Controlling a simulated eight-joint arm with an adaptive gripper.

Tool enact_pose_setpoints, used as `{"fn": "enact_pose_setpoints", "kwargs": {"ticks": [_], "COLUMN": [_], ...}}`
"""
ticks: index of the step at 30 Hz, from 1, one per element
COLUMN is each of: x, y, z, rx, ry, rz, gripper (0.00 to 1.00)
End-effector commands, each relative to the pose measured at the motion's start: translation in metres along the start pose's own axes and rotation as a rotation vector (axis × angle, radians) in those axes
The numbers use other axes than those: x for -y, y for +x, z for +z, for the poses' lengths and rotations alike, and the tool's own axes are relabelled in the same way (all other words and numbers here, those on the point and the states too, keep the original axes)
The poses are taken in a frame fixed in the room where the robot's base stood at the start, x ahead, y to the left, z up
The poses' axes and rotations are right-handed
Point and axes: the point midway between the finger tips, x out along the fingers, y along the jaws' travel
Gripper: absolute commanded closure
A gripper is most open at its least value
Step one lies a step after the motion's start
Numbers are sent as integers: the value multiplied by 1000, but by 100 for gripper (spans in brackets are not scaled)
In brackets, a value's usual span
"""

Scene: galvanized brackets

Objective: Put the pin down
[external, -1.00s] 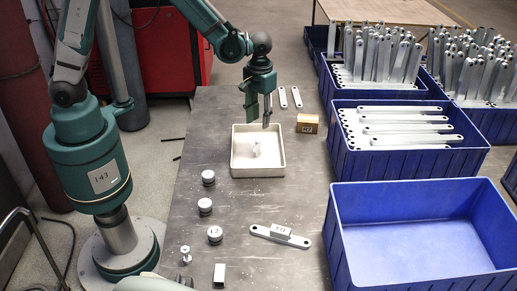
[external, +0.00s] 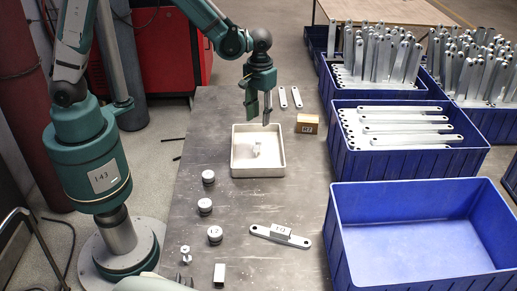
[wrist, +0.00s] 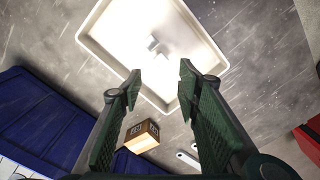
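A small pale metal pin (external: 257,149) lies in the shallow white tray (external: 281,161) on the grey table; it also shows in the wrist view (wrist: 157,45), inside the tray there (wrist: 95,40). My gripper (external: 259,112) is above the back part of the tray, apart from the pin. In the wrist view its fingers (wrist: 160,76) are spread wide with nothing between them. A similar small metal piece (external: 186,254) stands on the table at the front left.
Several round weights (external: 205,206), a flat bracket (external: 270,232) with a block on it and a small metal block (external: 219,275) are on the table. A brown box (external: 307,124) is right of the tray. Blue bins (external: 420,185) line the right side.

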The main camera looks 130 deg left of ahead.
Motion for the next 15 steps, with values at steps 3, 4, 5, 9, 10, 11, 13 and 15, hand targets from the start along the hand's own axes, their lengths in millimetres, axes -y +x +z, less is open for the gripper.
{"fn": "enact_pose_setpoints", "kwargs": {"ticks": [3,4,5,9,10,11,13,15], "x": [0,0,-1,-5,-7,-8,-14,-20], "y": [0,0,-1,-7,-10,-12,-19,-29], "z": [0,1,1,8,10,13,22,33], "rx": [0,0,-1,-7,-9,-12,-19,-29], "ry": [1,1,3,22,29,38,63,95], "rz": [0,0,1,6,8,10,16,24], "gripper": [66,66,66,66,66,66,66,66]}}
